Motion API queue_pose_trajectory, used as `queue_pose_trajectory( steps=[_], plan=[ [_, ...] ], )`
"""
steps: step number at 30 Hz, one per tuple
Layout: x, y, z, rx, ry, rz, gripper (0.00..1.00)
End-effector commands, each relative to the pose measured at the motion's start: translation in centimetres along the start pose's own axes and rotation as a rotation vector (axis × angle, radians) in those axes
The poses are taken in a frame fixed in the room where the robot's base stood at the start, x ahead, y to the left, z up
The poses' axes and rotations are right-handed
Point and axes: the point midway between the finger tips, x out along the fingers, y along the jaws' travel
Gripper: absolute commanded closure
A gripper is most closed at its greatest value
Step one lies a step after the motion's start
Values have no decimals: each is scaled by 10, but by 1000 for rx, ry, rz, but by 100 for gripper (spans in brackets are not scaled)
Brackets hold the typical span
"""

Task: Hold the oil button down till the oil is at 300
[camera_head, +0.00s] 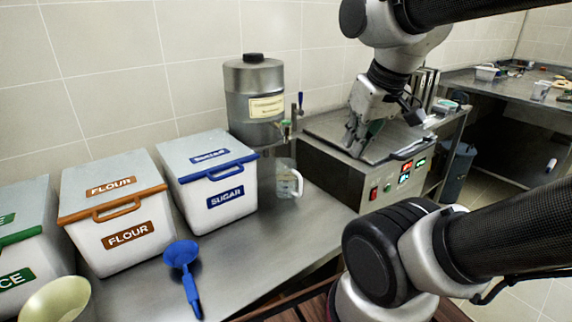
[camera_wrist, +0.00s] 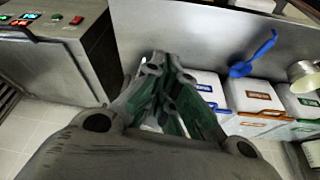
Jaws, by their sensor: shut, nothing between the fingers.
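A metal canister (camera_head: 254,95) with a black cap and a cream label, its print too small to read, stands at the back of the counter. A tap with a blue-topped lever (camera_head: 300,103) and a green part (camera_head: 286,127) sits at its right. A clear measuring jug (camera_head: 287,181) stands below the tap; I cannot read its level. A steel machine (camera_head: 335,180) carries a red button (camera_head: 373,193), a green button (camera_head: 388,187) and lit displays (camera_head: 404,173). I cannot tell which control is the oil button. My gripper (camera_head: 353,138) is shut and empty, above the machine's top; its fingers also fill the wrist view's middle (camera_wrist: 160,70).
White bins for sugar (camera_head: 225,196) and flour (camera_head: 125,240) stand left of the jug. Bare counter lies before the jug.

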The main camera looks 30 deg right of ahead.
Motion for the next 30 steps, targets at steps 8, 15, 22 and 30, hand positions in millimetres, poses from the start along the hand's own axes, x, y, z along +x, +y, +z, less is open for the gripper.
queue_pose_trajectory(
  steps=[8, 15, 22, 30],
  plan=[
    [0, 0, 0, 0, 0, 0, 100],
    [7, 4, 2, 20, -34, 7, 100],
    [30, 13, -31, 119, -146, -10, 100],
    [73, 14, -151, 326, -78, -146, 100]
  ],
)
